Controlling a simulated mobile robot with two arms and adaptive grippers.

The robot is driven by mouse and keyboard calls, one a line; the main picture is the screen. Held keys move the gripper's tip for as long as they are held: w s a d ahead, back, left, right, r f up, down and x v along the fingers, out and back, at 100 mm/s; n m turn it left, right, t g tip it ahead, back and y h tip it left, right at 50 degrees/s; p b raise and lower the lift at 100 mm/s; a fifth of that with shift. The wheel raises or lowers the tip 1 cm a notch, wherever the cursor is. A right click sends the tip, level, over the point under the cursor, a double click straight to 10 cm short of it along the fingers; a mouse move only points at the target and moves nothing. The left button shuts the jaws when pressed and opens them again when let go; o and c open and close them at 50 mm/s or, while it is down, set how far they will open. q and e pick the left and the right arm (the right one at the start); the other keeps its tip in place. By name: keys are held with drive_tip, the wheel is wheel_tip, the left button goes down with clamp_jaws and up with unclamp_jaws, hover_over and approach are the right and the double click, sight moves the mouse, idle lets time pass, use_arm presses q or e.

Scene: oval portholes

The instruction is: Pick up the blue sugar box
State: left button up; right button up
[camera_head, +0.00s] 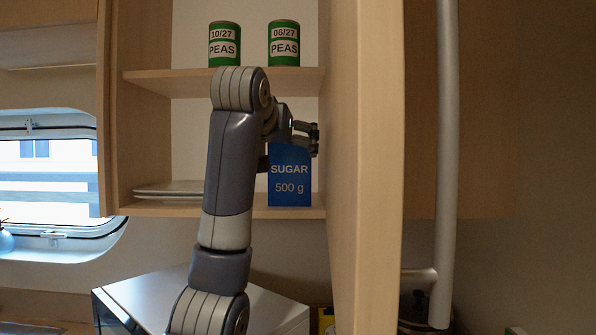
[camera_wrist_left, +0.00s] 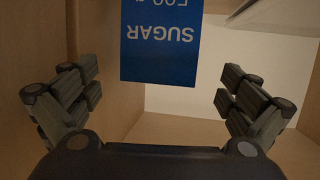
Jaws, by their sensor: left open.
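The blue sugar box (camera_head: 290,180) stands upright on the lower shelf of the cupboard, near its right side. Its front reads SUGAR 500 g. My left gripper (camera_head: 306,138) is in front of the top of the box in the head view and hides part of its upper edge. The left wrist view shows the left gripper (camera_wrist_left: 160,82) open and empty, with its fingers spread wide. The box (camera_wrist_left: 159,42) appears upside down there, ahead of the gap between the fingers, and its far end is cut off by the frame. My right gripper is not in view.
Two green peas cans (camera_head: 224,45) (camera_head: 284,45) stand on the upper shelf (camera_head: 180,82). Flat plates (camera_head: 165,189) lie left on the lower shelf. A wooden door panel (camera_head: 365,180) stands close right of the gripper. A metallic box-like appliance (camera_head: 270,312) is below.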

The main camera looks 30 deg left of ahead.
sight(287, 153)
use_arm(q)
drive_tip(key=x, duration=0.3)
drive_tip(key=shift+w+a+f+p, duration=0.1)
drive_tip(key=shift+p, duration=0.25)
drive_tip(key=p+x, duration=0.2)
drive_tip(key=x, duration=0.2)
drive_tip(key=shift+a, duration=0.1)
drive_tip(key=shift+w+a+f, duration=0.2)
drive_tip(key=shift+w+f, duration=0.05)
drive_tip(key=shift+w, duration=0.25)
drive_tip(key=shift+d, duration=0.1)
drive_tip(key=shift+s, duration=0.1)
drive_tip(key=c, duration=1.3)
drive_tip(key=shift+c, duration=0.2)
drive_tip(key=shift+r, duration=0.1)
